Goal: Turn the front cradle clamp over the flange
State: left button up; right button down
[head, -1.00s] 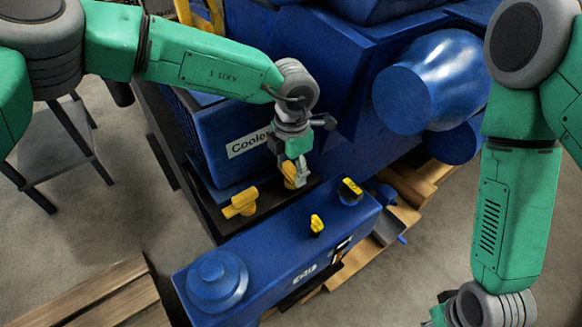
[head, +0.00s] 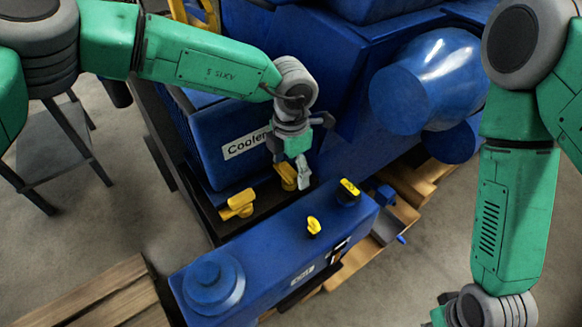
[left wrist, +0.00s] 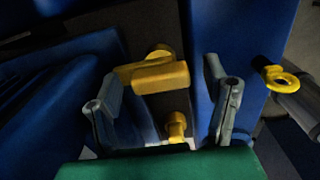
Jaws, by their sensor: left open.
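Two yellow clamps sit on the dark cradle strip beside the blue cooler block in the head view. One clamp (head: 287,177) is right under my left gripper and partly hidden by it. The other clamp (head: 238,204) is farther left and clear. My left gripper (head: 302,178) points down with its fingers beside the nearer clamp. In the left wrist view, a yellow clamp (left wrist: 160,77) shows between the two spread fingers, with a second yellow piece (left wrist: 176,125) lower down. I cannot tell whether a finger touches the clamp.
A blue box (head: 275,250) with a yellow-topped cap (head: 348,188) and a small yellow knob (head: 313,226) stands in front of the cradle. The large blue engine (head: 360,60) rises behind. A wooden pallet (head: 100,293) lies at lower left.

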aim_at(291, 168)
pick_arm(q)
notch_tip(291, 168, up, 11)
jog(key=shift+w+r, duration=0.15)
jog(key=shift+w, duration=0.05)
dwell(0.5)
jog(key=shift+s, duration=0.1)
